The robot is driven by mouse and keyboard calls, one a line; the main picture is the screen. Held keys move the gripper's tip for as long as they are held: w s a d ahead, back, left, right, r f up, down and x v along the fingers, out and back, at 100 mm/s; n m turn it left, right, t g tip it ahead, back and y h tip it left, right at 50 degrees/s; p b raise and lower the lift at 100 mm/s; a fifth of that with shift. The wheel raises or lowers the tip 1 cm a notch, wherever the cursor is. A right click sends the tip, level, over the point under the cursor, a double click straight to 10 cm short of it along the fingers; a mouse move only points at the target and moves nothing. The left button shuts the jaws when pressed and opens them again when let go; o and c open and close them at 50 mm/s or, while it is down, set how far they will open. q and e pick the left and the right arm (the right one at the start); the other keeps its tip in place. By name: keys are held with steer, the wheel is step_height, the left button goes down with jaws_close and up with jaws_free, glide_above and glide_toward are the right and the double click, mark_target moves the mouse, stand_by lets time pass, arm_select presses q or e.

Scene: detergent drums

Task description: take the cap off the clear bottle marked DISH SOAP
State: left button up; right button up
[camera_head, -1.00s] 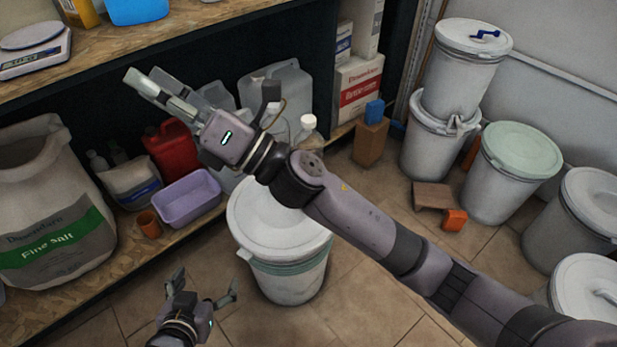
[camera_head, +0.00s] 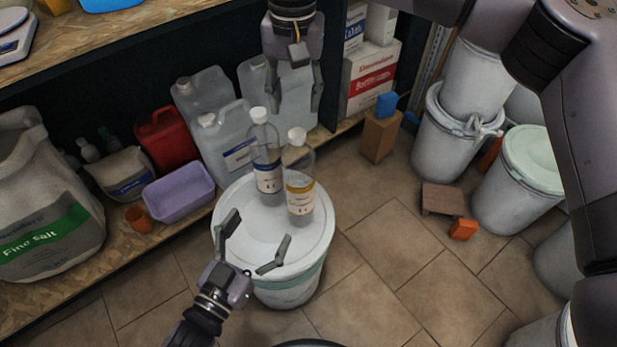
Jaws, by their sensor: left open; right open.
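Two clear bottles stand upright on the white drum lid (camera_head: 240,225). The left bottle (camera_head: 264,158) has a dark-and-white label and a white cap (camera_head: 259,115). The right bottle (camera_head: 299,170) has a yellow-and-white label and a white cap (camera_head: 297,136). The label lettering is too small to read, so I cannot tell which is DISH SOAP. My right gripper (camera_head: 294,104) is open, pointing down, near the left bottle's cap in the picture, with nothing between its fingers. My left gripper (camera_head: 257,232) is open and empty, over the front of the lid, apart from both bottles.
Large translucent jugs (camera_head: 222,145), a red canister (camera_head: 165,138) and a purple tub (camera_head: 178,192) crowd the low shelf behind. More drums (camera_head: 515,185) stand at the right. A cardboard box (camera_head: 380,137) and open tiled floor (camera_head: 375,255) lie between.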

mark_target(298, 167)
steer(key=shift+d+r, duration=0.15)
arm_select(q)
steer(key=x, duration=1.7)
steer(key=shift+r, duration=0.1)
arm_select(e)
steer(key=shift+s, duration=0.1)
